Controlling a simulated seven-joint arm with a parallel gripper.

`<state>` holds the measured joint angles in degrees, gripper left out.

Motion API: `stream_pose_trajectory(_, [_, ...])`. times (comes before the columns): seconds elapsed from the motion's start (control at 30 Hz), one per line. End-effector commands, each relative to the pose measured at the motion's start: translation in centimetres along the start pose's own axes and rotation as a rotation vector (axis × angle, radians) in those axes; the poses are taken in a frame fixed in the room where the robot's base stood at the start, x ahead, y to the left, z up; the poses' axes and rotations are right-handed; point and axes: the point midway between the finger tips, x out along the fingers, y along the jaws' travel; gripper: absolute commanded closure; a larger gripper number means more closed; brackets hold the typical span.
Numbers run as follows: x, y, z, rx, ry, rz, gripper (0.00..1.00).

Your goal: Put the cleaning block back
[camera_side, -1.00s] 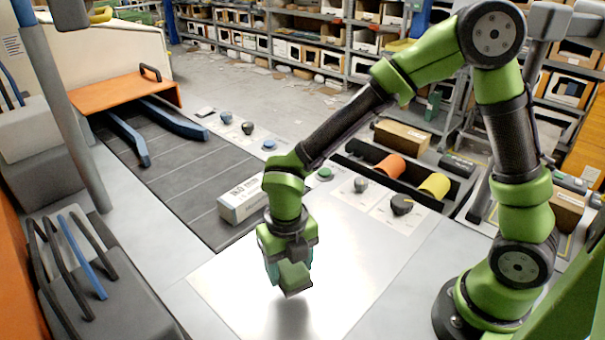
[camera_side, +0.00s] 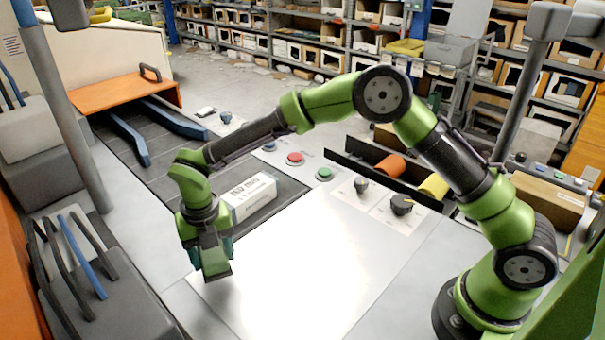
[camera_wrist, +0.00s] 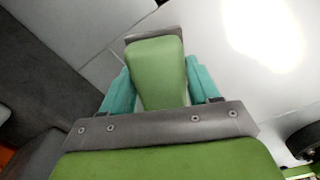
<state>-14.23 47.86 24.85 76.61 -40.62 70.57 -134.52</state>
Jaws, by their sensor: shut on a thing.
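The cleaning block (camera_wrist: 158,72) shows in the wrist view as a green block with a dark grey edge at its far end. It sits between the two teal fingers of my gripper (camera_side: 211,252), which is shut on it. In the side view the block (camera_side: 216,270) hangs at the lower end of my gripper, over the left part of the bright metal worktop (camera_side: 290,265). It appears to be clear of the surface. The gripper hides much of the block there.
A white printed carton (camera_side: 250,198) stands on the dark conveyor (camera_side: 185,165) close behind my gripper. A control panel (camera_side: 335,200) with buttons and knobs lies behind the worktop. A black tray (camera_side: 385,172) holds an orange and a yellow roll. The worktop's middle is clear.

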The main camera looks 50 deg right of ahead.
Motion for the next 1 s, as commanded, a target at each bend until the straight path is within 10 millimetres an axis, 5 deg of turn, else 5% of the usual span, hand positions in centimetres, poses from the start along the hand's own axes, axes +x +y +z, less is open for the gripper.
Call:
stream_pose_trajectory(0.3, [3.6,0.3,0.2,-0.002,0.000,-0.001,0.72])
stream_pose_trajectory(0.63, [3.9,0.3,0.2,-0.001,0.000,-0.001,0.72])
stream_pose_trajectory(0.67, [4.0,0.2,0.2,-0.001,0.000,-0.001,0.38])
stream_pose_trajectory(0.7, [3.9,0.3,0.2,-0.001,0.000,-0.001,0.32])
stream_pose_trajectory(0.83, [3.9,0.2,0.2,-0.001,0.000,-0.001,0.14])
stream_pose_trajectory(1.0, [3.9,0.3,0.2,-0.001,0.000,0.000,0.14])
